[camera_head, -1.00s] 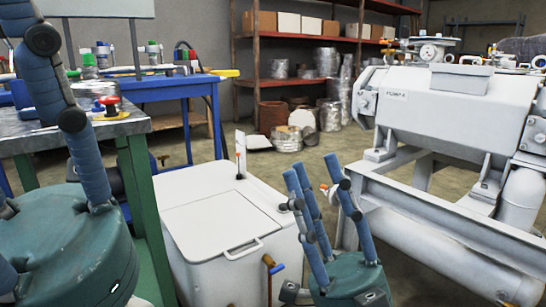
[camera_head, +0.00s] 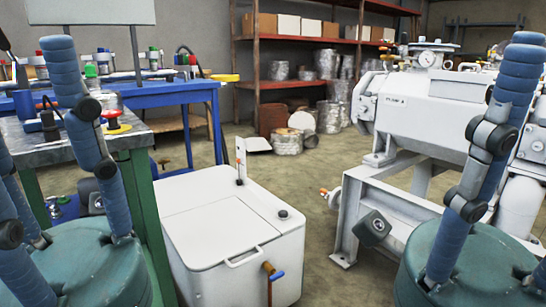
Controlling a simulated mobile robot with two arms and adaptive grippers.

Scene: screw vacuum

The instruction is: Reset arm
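My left gripper (camera_head: 62,130) is at the left edge, with a teal palm low in the picture and blue jointed fingers pointing up. Its fingers stand apart with nothing visible between them, and part of it is cut off by the frame. My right gripper (camera_head: 480,140) is at the right edge, its teal palm at the bottom right and one long blue finger rising beside the pump. It looks open and empty, though its other fingers are largely out of view. Neither gripper visibly holds anything.
A white box with a lid and handle (camera_head: 220,225) stands between the grippers. A grey pump (camera_head: 425,105) on a metal frame is at the right. A green-legged workbench (camera_head: 140,185) and blue table (camera_head: 180,85) are at the left. Shelving (camera_head: 290,84) stands behind.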

